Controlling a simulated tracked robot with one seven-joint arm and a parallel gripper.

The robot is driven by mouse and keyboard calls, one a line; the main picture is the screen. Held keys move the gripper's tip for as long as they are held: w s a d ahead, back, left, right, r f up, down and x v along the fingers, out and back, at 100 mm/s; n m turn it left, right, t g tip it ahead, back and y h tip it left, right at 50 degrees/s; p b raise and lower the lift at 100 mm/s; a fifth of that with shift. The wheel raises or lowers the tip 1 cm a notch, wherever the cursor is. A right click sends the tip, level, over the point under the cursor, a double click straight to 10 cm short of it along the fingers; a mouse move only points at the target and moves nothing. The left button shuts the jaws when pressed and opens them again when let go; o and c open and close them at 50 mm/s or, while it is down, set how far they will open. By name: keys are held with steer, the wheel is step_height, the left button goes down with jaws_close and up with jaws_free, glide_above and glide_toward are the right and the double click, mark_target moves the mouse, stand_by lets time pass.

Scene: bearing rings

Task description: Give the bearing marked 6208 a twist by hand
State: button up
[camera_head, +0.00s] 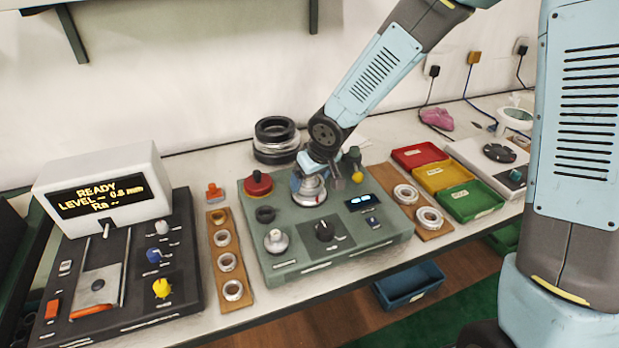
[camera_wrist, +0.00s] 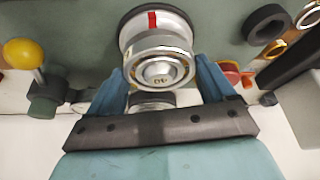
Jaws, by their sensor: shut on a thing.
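A green tester box (camera_head: 330,255) stands in the middle of the bench. A silver bearing sits on a round mount on its top, below my gripper (camera_head: 312,180) in the head view. In the wrist view the bearing (camera_wrist: 158,66) is a shiny ring with a flat centre face whose marking is too small to read. I cannot read 6208 on any ring.
Red, yellow and green bins (camera_head: 470,203) stand right; stacked black rings (camera_head: 275,135) stand behind.

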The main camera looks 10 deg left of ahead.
steer(key=shift+d+n+g, duration=0.1)
steer(key=shift+n+g, duration=0.2)
steer(key=shift+n, duration=0.5)
steer(key=shift+n+y, duration=0.3)
steer(key=shift+n, duration=0.1)
steer(key=shift+n+g, duration=0.4)
steer(key=shift+n, duration=0.6)
steer(key=o, duration=1.2)
steer(key=shift+o, duration=0.2)
steer(key=shift+w, duration=0.1)
steer(key=shift+r, duration=0.15)
